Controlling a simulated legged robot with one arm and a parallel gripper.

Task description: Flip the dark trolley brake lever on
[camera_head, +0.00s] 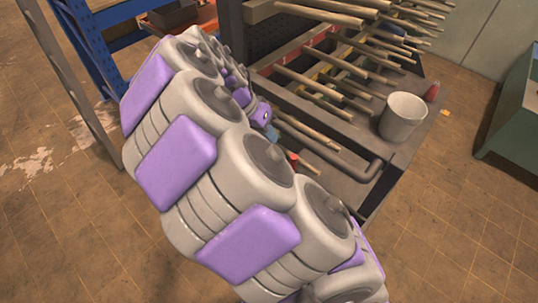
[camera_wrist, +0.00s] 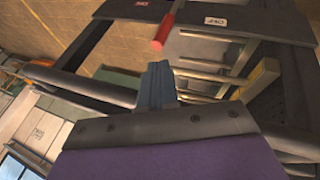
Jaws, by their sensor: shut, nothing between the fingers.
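The dark trolley (camera_head: 345,165) stands right of my arm in the head view, loaded with several long rods. A red tip (camera_head: 293,157) also shows on the trolley in the head view. My gripper (camera_wrist: 160,82) is shut and empty, its blue-grey fingers pointing toward the red grip with a visible gap in the picture. In the head view my arm largely hides the gripper. I cannot tell the lever's setting.
A white bucket (camera_head: 403,116) stands on the trolley's right part, with a small red object (camera_head: 432,91) beside it. A bent dark handle bar (camera_head: 345,172) juts at the near edge. A green cabinet (camera_head: 512,112) is at right; a blue shelf frame (camera_head: 92,42) at upper left. Floor is clear at lower right.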

